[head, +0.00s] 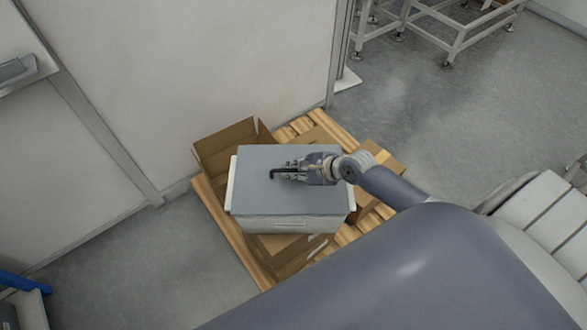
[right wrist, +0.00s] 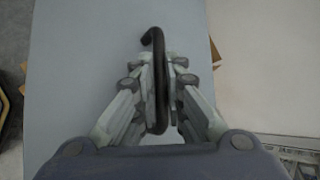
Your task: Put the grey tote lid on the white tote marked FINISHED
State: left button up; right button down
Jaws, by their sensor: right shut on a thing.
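The grey tote lid (head: 255,192) lies flat over the top of the white tote (head: 292,226). It covers most of the opening, and a strip of the tote shows along the left side. No FINISHED marking is readable. My right gripper (head: 284,173) is shut on the black handle (head: 275,174) of the lid. In the right wrist view the handle (right wrist: 158,80) stands between the closed fingers, with the grey lid (right wrist: 85,70) filling the space behind. I cannot tell whether the lid rests fully on the rim. My left gripper is not in view.
The tote stands among open cardboard boxes (head: 225,146) on a wooden pallet (head: 240,243). A white wall (head: 190,70) rises behind. A metal frame table (head: 455,35) stands at the back right. Grey floor (head: 440,120) is free to the right.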

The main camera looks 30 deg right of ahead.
jog(key=shift+f+b, duration=0.4)
jog(key=shift+f, duration=0.35)
jog(key=c, duration=1.6)
grip_release()
jog(key=shift+s, duration=0.1)
jog(key=v, duration=1.2)
jog(key=shift+a, duration=0.1)
